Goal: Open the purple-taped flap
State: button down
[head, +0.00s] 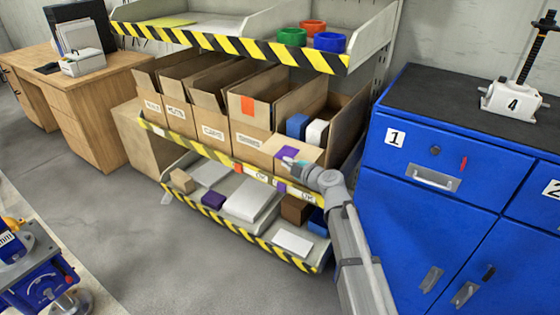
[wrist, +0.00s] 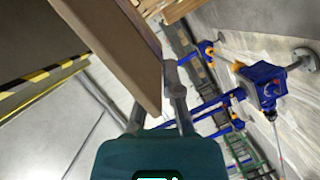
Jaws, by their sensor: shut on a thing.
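The purple-taped flap (head: 309,155) is the light brown front flap of the rightmost cardboard box (head: 343,130) on the middle shelf. It leans outward from the box's front, with the purple tape (head: 287,152) near its left part. The box top is open, and a blue block (head: 297,126) and a white block (head: 317,132) show inside. My gripper (head: 291,162) is at the flap's outer edge, over the front of the shelf. In the wrist view the flap (wrist: 118,45) runs between the fingers of my gripper (wrist: 158,106), which is shut on it.
Other open boxes stand to the left, one with an orange-taped flap (head: 247,107) standing up. A striped upper shelf (head: 230,46) hangs above, and a lower shelf (head: 262,232) holds several boxes. A blue cabinet (head: 440,205) stands close on the right. The floor (head: 120,220) in front is clear.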

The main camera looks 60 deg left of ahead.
jog(key=shift+w+d+f, duration=0.15)
jog(key=shift+w, duration=0.25)
jog(key=c, duration=0.9)
grip_release()
jog(key=shift+w, duration=0.1)
jog(key=shift+o, duration=0.3)
jog(key=shift+s, duration=0.2)
